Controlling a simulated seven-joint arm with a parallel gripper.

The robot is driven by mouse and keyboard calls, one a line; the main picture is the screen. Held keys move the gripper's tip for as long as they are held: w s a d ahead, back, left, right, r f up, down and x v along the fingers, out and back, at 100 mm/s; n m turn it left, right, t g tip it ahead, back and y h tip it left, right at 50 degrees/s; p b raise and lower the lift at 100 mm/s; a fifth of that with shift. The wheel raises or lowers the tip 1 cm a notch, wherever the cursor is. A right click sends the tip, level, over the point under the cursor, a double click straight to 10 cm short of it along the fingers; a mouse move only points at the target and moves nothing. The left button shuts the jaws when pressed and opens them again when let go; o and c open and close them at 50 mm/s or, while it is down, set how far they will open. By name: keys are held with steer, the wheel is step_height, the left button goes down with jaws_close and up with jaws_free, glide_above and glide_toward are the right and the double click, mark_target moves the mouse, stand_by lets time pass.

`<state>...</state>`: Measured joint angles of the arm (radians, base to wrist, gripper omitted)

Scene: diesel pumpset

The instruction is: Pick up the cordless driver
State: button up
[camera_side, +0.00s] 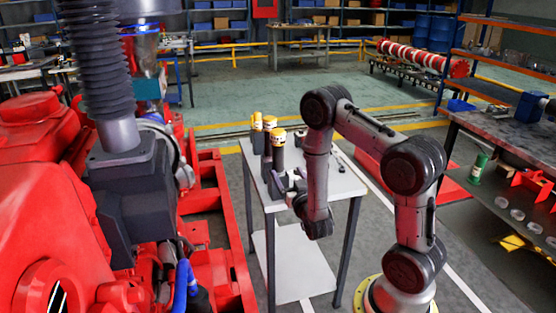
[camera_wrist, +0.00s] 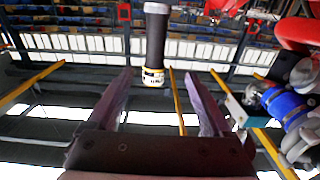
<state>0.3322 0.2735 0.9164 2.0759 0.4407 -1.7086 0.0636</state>
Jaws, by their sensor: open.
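A dark upright tool with a yellow and white band, which looks like the cordless driver (camera_side: 279,157), stands on the small white table. More yellow-topped dark tools (camera_side: 257,135) stand just behind and left of it; I cannot tell exactly how many. My gripper (camera_side: 281,182) is low over the table, close to the front tool's lower part. In the wrist view the driver (camera_wrist: 155,42) appears upside down, lined up between my two spread fingers (camera_wrist: 157,74). The fingers are open and empty. Whether they reach around it is unclear.
The white table (camera_side: 342,184) has bare room on its right, with small dark items at its back edge. Large red machinery (camera_side: 40,160) with a dark bellows hose stands close on the left. A workbench (camera_side: 510,135) and shelves stand on the right.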

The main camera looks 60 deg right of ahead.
mark_target(280, 157)
steer(key=x, duration=0.9)
steer(key=f+x, duration=0.1)
steer(key=x, duration=0.3)
steer(key=shift+d, duration=0.65)
jaws_close()
stand_by(0.6)
steer(key=shift+r, duration=0.1)
